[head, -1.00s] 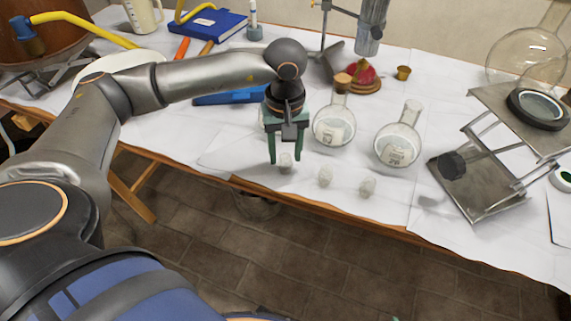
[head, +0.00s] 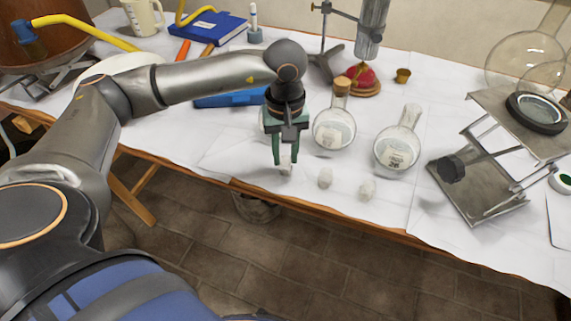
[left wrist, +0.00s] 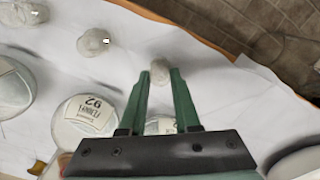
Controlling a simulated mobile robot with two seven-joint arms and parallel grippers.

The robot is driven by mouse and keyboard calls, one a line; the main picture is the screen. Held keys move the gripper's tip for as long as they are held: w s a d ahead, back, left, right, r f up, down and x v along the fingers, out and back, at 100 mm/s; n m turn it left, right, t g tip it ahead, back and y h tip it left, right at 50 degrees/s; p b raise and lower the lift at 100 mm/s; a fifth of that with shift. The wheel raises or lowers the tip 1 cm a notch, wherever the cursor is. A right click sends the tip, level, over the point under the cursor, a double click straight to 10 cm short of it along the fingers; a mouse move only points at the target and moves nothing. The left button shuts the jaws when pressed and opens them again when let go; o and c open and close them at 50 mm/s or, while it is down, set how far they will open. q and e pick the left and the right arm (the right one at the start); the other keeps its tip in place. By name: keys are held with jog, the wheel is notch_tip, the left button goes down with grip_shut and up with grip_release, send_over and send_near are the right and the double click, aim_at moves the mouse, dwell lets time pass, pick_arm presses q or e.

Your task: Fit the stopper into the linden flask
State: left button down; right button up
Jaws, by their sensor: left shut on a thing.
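My left gripper (head: 285,163) is shut on a small whitish stopper (head: 286,170) at the table's front edge; the left wrist view shows the stopper (left wrist: 160,70) between the green fingertips. Two similar stoppers (head: 325,178) (head: 367,190) lie to its right on the cloth. A round flask with a cork (head: 334,130) stands behind them, and an open-necked round flask (head: 397,148) stands to its right. A third flask (left wrist: 160,125) is mostly hidden behind my gripper. The flasks bear labels whose names I cannot read, so I cannot tell which is linden. My right gripper is not in view.
A metal jack stand (head: 480,185) with a dark knob is at the right. A clamp stand (head: 325,45), a red item on a wooden base (head: 361,78) and a small brass cup (head: 403,75) are behind the flasks. A blue tray-like item (head: 230,97) lies behind my arm.

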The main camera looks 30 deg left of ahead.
aim_at(285, 158)
pick_arm(q)
jog(key=shift+r+p, duration=0.95)
jog(key=shift+r, duration=0.9)
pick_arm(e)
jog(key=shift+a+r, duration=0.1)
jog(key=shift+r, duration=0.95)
